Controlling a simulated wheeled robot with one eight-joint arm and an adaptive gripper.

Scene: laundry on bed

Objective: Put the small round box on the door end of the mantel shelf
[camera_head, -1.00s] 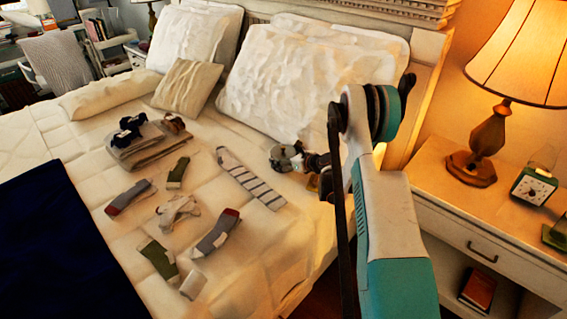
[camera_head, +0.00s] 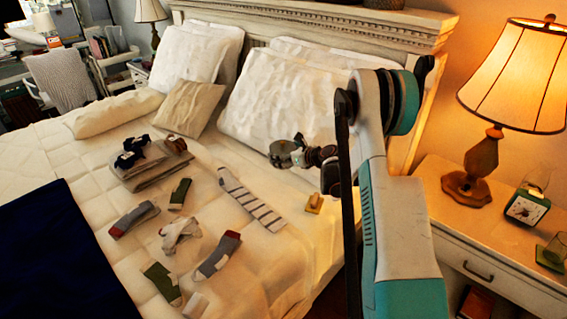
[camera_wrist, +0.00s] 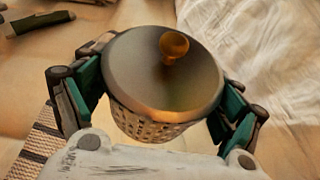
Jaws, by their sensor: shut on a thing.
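The small round box (camera_wrist: 163,82) is a dull metal-coloured pot with a pierced side and a lid with a brown knob. In the wrist view my gripper (camera_wrist: 160,108) is shut on it, with green-lined fingers on either side and the lid facing the camera. In the head view my gripper (camera_head: 287,153) is small, above the bed by the pillows; the box is hard to make out there. The mantel shelf (camera_head: 320,26) is the pale carved ledge along the top of the headboard, behind the pillows. Which end is nearer a door cannot be told.
Dark objects (camera_head: 384,4) stand on the ledge at the top edge of the picture. Pillows (camera_head: 285,95) lean below it. A lit lamp (camera_head: 515,75) and clock (camera_head: 527,205) stand on the nightstand (camera_head: 450,215).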

